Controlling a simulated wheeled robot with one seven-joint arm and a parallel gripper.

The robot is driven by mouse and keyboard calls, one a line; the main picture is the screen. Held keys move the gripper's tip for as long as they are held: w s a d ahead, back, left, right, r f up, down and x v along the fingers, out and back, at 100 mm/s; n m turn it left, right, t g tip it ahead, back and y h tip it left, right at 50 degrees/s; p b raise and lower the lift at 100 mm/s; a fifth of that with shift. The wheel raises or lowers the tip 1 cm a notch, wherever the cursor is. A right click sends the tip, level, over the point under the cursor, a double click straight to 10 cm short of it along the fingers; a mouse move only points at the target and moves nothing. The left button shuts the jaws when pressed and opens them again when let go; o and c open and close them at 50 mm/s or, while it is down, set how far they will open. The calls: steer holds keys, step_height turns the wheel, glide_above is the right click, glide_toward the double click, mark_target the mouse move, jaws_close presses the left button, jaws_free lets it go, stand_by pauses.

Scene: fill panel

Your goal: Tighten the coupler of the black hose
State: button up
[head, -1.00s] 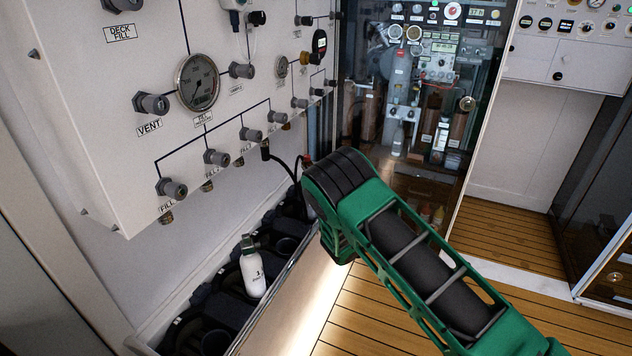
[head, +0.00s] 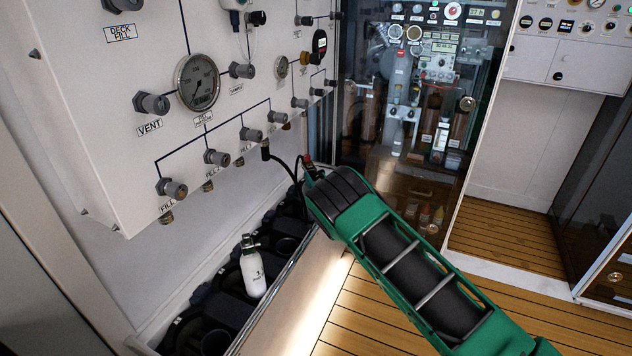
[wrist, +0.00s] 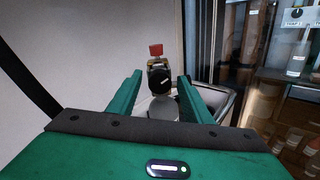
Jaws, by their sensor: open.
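The black hose (head: 284,161) hangs from a fitting under the fill panel and curves down towards the rack, its lower end hidden behind my arm. A dark curved length, likely this hose (wrist: 30,85), shows at the left in the wrist view. My gripper (wrist: 159,88) is open, with its two green fingers either side of a black round part (wrist: 162,80). A brass-coloured piece and a red block (wrist: 156,50) show just beyond it, and a pale rounded bottle top (wrist: 163,110) below. I cannot tell whether the fingers touch anything. The coupler is not clearly distinguishable.
The white fill panel (head: 110,185) with gauges and knobs is at the left. Below it, a rack (head: 274,303) of dark round holders carries a small white bottle (head: 253,272). A glass-fronted cabinet (head: 400,190) stands behind. The wooden floor (head: 375,325) at the right is clear.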

steer(key=c, duration=1.1)
steer(key=shift+o, duration=0.2)
